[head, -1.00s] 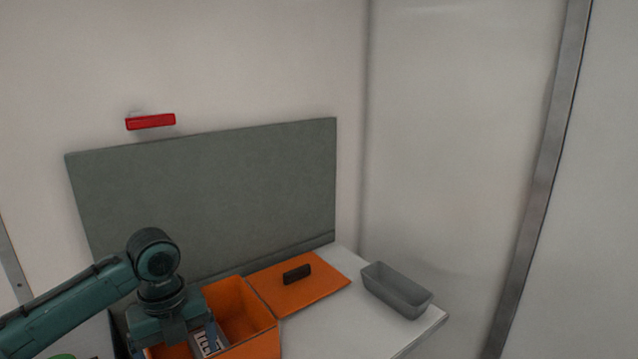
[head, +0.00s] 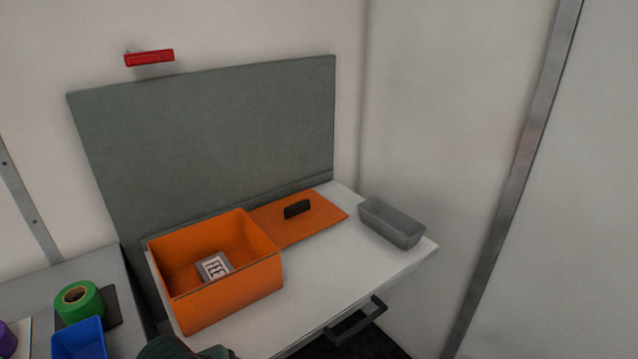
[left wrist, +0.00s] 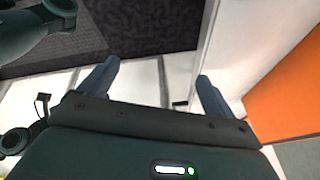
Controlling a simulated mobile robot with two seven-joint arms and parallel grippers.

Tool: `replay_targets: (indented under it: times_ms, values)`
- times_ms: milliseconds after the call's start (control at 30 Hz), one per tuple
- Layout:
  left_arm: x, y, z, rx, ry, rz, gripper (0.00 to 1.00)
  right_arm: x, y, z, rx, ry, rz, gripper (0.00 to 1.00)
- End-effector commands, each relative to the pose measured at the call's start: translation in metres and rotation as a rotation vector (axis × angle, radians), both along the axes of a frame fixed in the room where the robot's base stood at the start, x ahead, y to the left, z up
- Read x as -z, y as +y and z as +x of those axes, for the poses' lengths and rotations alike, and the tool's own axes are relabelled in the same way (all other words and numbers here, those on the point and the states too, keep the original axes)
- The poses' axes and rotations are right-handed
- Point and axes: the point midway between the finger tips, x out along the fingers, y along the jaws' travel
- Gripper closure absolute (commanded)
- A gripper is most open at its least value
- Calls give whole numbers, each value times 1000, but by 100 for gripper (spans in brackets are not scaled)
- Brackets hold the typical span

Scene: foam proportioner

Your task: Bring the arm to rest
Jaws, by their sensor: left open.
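My left gripper shows in the left wrist view (left wrist: 157,88). Its two fingers are spread apart with nothing between them. It is beside the orange box, whose outer side fills the right edge of that view. In the head view only a dark teal piece of my arm shows at the bottom edge, in front of the table, and the gripper fingers are hidden. The open orange box (head: 235,295) stands on the white table, with a small grey-white labelled block (head: 214,266) lying inside. My right gripper is not in view.
A grey bin (head: 391,224) stands at the table's right. A drawer handle (head: 355,320) juts from the table front. A green roll (head: 79,299) and blue bin (head: 80,340) are at left.

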Motion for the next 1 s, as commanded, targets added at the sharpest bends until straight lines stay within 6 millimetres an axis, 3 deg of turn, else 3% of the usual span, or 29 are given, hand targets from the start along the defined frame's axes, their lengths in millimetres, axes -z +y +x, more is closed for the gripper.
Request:
replay_targets:
  times_ms: [33, 200, 500, 700, 1000]
  values:
    - [5, 4, -16, -139, 26, -38, 10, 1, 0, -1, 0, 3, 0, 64]
    - [15, 33, -51, -559, 76, -88, 10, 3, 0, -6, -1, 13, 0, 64]
    - [22, 93, -110, -1115, 107, -72, 10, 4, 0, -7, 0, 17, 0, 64]
    - [44, 72, -77, -1040, -18, -204, 10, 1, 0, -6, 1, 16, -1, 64]
    - [73, 38, -49, -944, -226, -454, 10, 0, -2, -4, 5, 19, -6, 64]
